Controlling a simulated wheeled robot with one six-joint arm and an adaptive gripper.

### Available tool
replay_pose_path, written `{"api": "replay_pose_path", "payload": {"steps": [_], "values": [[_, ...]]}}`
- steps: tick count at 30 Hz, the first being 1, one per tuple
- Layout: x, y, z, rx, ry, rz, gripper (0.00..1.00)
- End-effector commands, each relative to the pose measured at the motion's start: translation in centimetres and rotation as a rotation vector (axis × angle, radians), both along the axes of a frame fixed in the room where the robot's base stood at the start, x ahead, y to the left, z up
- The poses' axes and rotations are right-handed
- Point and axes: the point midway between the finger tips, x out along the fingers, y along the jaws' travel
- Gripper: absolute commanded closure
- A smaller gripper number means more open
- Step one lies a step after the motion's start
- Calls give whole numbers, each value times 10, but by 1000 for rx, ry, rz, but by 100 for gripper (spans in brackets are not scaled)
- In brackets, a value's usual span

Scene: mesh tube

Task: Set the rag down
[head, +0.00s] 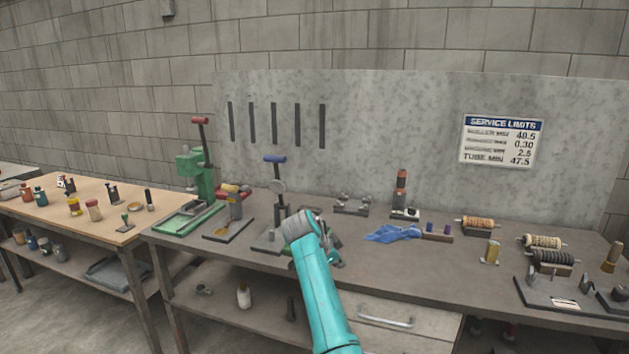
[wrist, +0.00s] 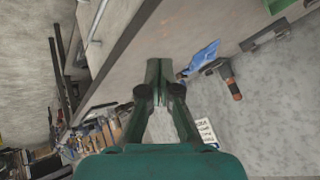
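A blue rag (head: 392,233) lies crumpled on the grey workbench (head: 375,272), right of my arm. It also shows in the wrist view (wrist: 204,58), above and to the right of my fingertips and apart from them. My gripper (wrist: 160,68) has its fingertips together with nothing visible between them. In the head view my teal arm reaches over the front of the bench, and its wrist hides most of the gripper.
A small block with blue ends (head: 437,231) stands just right of the rag. A dark stand with an orange-brown top (head: 401,188) is behind it. A blue-handled press (head: 277,185) stands left of my wrist. Bench room in front of the rag is clear.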

Motion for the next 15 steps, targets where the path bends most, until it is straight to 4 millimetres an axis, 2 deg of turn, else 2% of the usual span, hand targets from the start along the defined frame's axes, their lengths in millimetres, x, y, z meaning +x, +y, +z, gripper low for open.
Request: {"api": "replay_pose_path", "payload": {"steps": [8,15], "values": [[-4,-3,-23,-7,2,33,100],[-11,-9,-58,-16,6,84,100]]}}
